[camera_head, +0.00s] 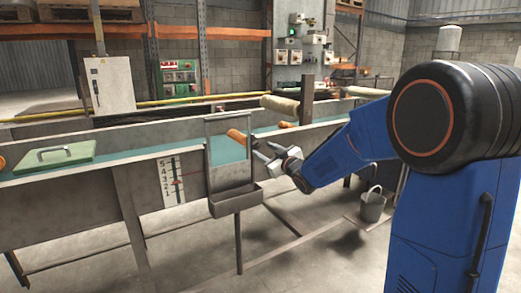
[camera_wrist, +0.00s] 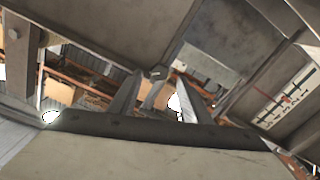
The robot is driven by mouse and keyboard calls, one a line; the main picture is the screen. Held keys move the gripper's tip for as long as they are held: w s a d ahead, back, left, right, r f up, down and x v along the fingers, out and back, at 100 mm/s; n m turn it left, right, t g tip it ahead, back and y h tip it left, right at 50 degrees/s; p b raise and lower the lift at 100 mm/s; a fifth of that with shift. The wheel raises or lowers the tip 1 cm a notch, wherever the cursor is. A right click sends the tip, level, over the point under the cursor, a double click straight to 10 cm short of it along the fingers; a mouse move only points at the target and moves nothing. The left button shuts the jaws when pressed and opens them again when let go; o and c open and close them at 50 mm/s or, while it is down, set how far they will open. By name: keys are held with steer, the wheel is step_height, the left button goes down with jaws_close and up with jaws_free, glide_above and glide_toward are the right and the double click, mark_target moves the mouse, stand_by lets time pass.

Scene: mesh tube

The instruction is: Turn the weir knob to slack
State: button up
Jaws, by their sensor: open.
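My gripper (camera_head: 266,152) is open beside the right edge of a grey metal frame (camera_head: 215,165) on the flume's near wall, its fingers pointing left. No knob can be made out for certain in the head view. In the wrist view my gripper's two fingers (camera_wrist: 160,80) are spread apart. A small grey fitting (camera_wrist: 156,72) shows near the fingertips, too small to identify. I see nothing held between the fingers.
The long flume (camera_head: 60,210) carries a white 1-to-5 scale (camera_head: 173,182), which also shows in the wrist view (camera_wrist: 287,105). A green lidded plate (camera_head: 54,158) lies on it at left. A grey tray (camera_head: 236,203) hangs below the frame. A bucket (camera_head: 372,208) stands on the floor.

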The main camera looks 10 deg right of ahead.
steer(key=v, duration=1.3)
steer(key=shift+w, duration=0.1)
steer(key=m, duration=0.6)
glide_toward(257, 146)
steer(key=x, duration=0.8)
steer(key=shift+w+r, duration=0.1)
steer(key=shift+w, duration=0.25)
steer(key=c, duration=1)
